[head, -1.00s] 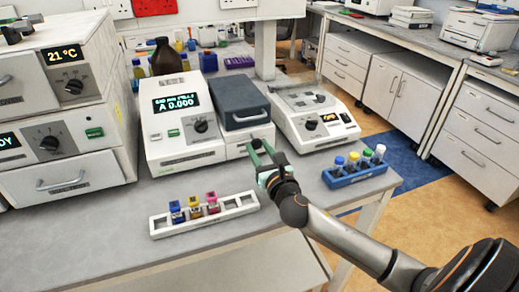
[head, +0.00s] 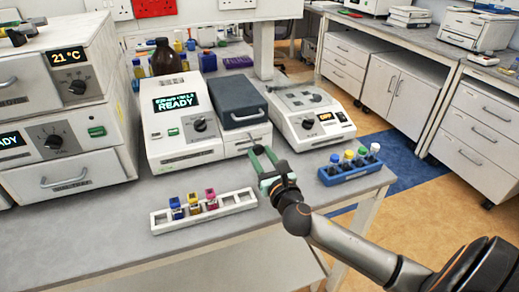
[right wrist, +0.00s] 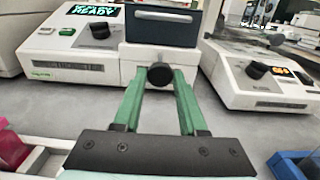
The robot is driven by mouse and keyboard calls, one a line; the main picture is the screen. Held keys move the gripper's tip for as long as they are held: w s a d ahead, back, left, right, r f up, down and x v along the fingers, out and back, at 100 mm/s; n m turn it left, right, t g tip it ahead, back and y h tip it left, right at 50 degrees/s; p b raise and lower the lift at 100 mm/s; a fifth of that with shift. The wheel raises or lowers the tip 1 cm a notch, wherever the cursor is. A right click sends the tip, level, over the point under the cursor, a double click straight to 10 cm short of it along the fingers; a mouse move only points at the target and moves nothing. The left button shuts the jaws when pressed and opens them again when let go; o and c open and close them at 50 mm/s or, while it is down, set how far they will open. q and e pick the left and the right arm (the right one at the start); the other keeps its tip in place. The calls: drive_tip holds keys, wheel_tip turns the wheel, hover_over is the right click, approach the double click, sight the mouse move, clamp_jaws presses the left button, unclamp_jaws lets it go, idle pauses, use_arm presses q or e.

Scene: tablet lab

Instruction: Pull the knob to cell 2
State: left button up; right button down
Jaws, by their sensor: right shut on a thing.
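The spectrophotometer (head: 180,115) is a white unit with a lit display reading READY, and a dark grey lid (head: 240,100) covers its right part. A round black knob (right wrist: 160,75) sticks out at the front, below the lid. My right gripper (head: 263,158) reaches it from the front right. In the right wrist view its green fingers (right wrist: 160,92) are shut on the knob, one on each side. The knob's rod and any cell marks are hidden or too small to read. My left gripper is not in view.
A white rack (head: 240,201) with several coloured cuvettes stands on the bench in front. A blue rack (head: 330,180) of capped vials is to the right. A white unit (head: 310,115) with an orange display stands close on the right. Ovens (head: 60,150) are on the left.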

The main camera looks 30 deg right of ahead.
drive_tip(key=shift+s+r, duration=0.1)
drive_tip(key=shift+s, duration=0.25)
drive_tip(key=shift+w, duration=0.15)
drive_tip(key=shift+c, duration=2.3)
unclamp_jaws()
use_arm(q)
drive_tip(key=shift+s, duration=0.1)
use_arm(e)
drive_tip(key=v, duration=0.5)
drive_tip(key=b+v, duration=0.1)
drive_tip(key=v, duration=0.5)
drive_tip(key=shift+f, duration=0.25)
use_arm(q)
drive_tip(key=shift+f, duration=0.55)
use_arm(e)
drive_tip(key=shift+v, duration=0.8)
drive_tip(key=shift+r, duration=0.1)
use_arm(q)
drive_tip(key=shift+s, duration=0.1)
